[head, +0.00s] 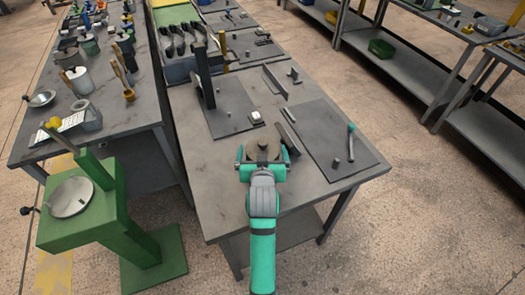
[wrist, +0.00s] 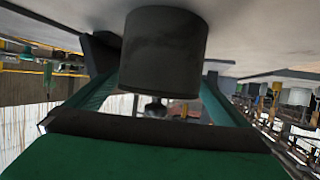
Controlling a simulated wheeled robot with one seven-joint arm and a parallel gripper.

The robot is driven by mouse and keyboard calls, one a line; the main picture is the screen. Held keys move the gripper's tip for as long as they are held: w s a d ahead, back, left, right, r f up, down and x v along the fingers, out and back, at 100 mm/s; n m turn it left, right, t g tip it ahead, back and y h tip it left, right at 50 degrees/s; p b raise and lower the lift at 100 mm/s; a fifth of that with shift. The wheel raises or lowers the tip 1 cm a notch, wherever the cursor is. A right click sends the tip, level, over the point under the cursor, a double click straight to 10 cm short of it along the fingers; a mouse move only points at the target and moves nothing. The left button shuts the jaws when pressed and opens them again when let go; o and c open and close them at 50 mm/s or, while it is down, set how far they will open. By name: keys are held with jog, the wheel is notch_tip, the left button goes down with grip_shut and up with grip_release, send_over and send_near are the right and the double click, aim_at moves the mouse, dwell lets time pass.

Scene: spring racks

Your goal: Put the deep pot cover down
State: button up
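The deep pot cover (head: 262,153) is a dark round piece with a small knob on top, at the near part of the grey table. My gripper (head: 262,166) has its fingers spread to its width, one on each side, and seems shut on it. In the wrist view the cover (wrist: 163,55) is a dark, tall cylinder between the finger ends, its far rim close to a grey surface. Whether it touches the tabletop is hard to tell. The exact finger contact is partly hidden.
A slanted dark bar (head: 287,133) stands close beyond my gripper. A dark upright (head: 205,80) rises farther back. A green stand (head: 85,215) is at left.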

jog(key=shift+s+r, duration=0.1)
jog(key=shift+r, duration=0.1)
jog(key=s, duration=0.6)
jog(key=s+r, duration=0.1)
jog(key=s, duration=0.2)
jog(key=shift+a, duration=0.2)
jog(key=x, duration=1)
jog(key=shift+w+a+f, duration=0.1)
jog(key=shift+w+f, duration=0.1)
jog(key=c, duration=1.3)
jog(key=shift+s+r, duration=0.1)
jog(key=shift+c, duration=0.2)
